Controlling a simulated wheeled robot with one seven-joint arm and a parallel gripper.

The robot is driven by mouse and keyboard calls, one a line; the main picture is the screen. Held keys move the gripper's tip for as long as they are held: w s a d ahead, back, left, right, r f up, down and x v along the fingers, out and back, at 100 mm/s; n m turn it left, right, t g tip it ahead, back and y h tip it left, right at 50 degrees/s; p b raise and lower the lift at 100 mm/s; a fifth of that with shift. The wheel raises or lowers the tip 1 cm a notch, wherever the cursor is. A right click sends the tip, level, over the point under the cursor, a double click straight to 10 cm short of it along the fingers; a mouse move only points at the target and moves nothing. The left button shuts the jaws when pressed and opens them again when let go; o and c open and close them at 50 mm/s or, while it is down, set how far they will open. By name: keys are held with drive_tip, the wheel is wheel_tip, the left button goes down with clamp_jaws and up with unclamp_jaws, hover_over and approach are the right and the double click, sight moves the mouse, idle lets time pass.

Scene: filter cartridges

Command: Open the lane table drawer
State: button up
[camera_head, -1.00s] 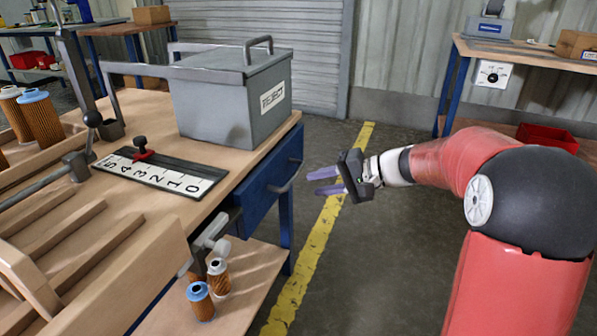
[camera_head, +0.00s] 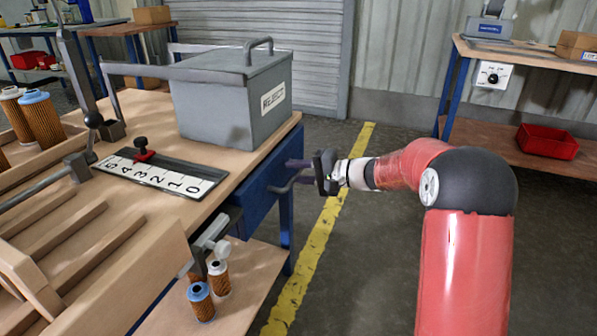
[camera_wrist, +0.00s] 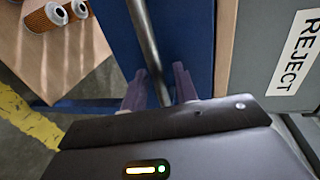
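The blue drawer (camera_head: 252,194) is set under the wooden top of the lane table (camera_head: 225,170) and looks shut. Its grey bar handle (camera_head: 284,187) runs along the front; the handle also shows in the wrist view (camera_wrist: 148,45). My gripper (camera_head: 293,174) is at the drawer front, reaching in from the right. In the wrist view my gripper (camera_wrist: 160,85) has its two purple fingers apart, one on each side of the handle bar. A gap shows between the bar and the right finger; whether the left finger touches it I cannot tell.
A grey REJECT bin (camera_head: 230,105) stands on the table above the drawer. A number scale (camera_head: 160,174) lies beside it. Two filter cartridges (camera_head: 201,300) stand on the lower shelf (camera_head: 250,280). The floor right of the yellow line (camera_head: 318,240) is clear.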

clamp_jaws()
idle(0.3)
drive_tip(key=f+b+v, duration=0.2)
drive_tip(key=b+v, duration=0.1)
drive_tip(key=v, duration=0.7)
drive_tip(key=d+f+b+v, duration=0.1)
drive_tip(key=f+b+v, duration=0.1)
drive_tip(key=v, duration=0.9)
drive_tip(key=shift+f+b, duration=0.25)
drive_tip(key=shift+b, duration=0.15)
drive_tip(key=shift+s, duration=0.15)
